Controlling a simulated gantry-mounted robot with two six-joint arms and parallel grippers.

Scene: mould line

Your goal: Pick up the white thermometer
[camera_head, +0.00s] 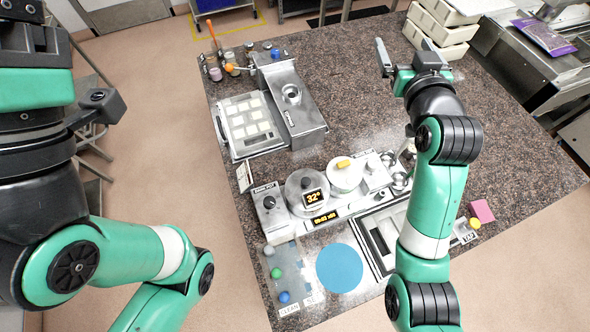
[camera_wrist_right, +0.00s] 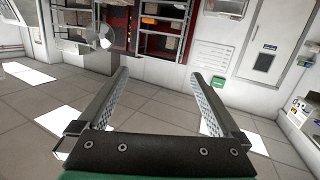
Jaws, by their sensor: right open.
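I cannot make out a white thermometer for certain in either view. A small pale upright piece (camera_head: 245,176) stands at the counter's left edge, left of the melt pot, but I cannot tell what it is. My right gripper (camera_head: 405,46) is over the far part of the stone counter, its fingers pointing away. In the right wrist view its two fingers (camera_wrist_right: 158,74) are spread wide with nothing between them. My left arm fills the left side of the head view; its gripper is out of frame.
The melt pot (camera_head: 300,182) with a 32° display, a metal machine (camera_head: 290,97) and a moulding tray (camera_head: 232,112) crowd the counter's left half. White stacked bins (camera_head: 445,22) stand at the back right. A blue round mat (camera_head: 340,268) lies in front.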

